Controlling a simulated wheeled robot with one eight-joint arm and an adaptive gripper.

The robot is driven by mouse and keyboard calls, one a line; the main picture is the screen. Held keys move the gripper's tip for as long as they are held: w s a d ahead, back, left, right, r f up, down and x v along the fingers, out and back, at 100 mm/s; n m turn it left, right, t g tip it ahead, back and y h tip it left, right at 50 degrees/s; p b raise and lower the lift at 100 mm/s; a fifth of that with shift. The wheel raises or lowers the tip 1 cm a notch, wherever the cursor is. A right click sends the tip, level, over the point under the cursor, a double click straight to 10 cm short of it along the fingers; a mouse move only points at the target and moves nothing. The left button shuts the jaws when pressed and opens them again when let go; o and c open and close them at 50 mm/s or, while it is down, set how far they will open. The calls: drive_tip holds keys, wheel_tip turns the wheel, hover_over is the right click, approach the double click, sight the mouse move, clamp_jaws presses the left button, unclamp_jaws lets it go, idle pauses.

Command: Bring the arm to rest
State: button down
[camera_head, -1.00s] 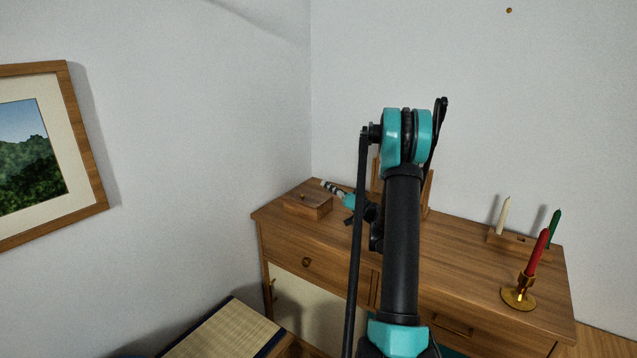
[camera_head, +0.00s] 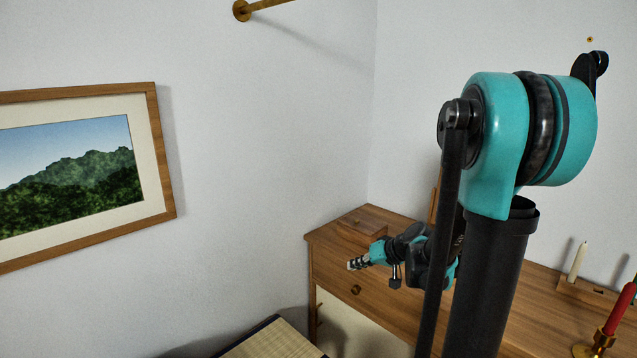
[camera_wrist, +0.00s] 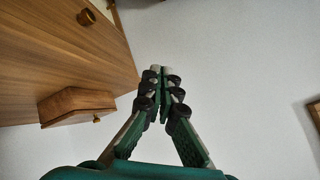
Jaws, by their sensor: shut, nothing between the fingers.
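My gripper (camera_head: 356,264) shows in the head view in front of the wooden dresser's left part, pointing left toward the bare wall. In the wrist view my gripper (camera_wrist: 161,72) has its fingertips together with nothing between them. The teal and black links of my arm rise large in the right half of the head view and hide the middle of the dresser. My gripper is apart from the wooden box, which lies behind it in the head view.
The wooden dresser (camera_head: 330,270) carries a wooden box (camera_head: 362,223), a white candle (camera_head: 578,261) and a red candle (camera_head: 619,308) in a brass holder. A framed landscape (camera_head: 165,160) hangs at left. A woven-topped piece (camera_head: 275,343) stands low in front.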

drive_tip(key=s+d+f+g+h, duration=0.1)
drive_tip(key=s+d+f+h, duration=0.1)
drive_tip(key=s, duration=0.4)
drive_tip(key=s+d+f+m+h, duration=0.1)
drive_tip(key=s+d+f+h, duration=0.1)
drive_tip(key=s, duration=0.5)
drive_tip(key=s+d+f+g+h, duration=0.1)
drive_tip(key=s+d+f+h, duration=0.1)
drive_tip(key=s, duration=0.5)
drive_tip(key=shift+s+d+f+m+g+h, duration=0.35)
drive_tip(key=shift+d+h, duration=0.35)
drive_tip(key=shift+d, duration=0.3)
drive_tip(key=shift+w, duration=0.1)
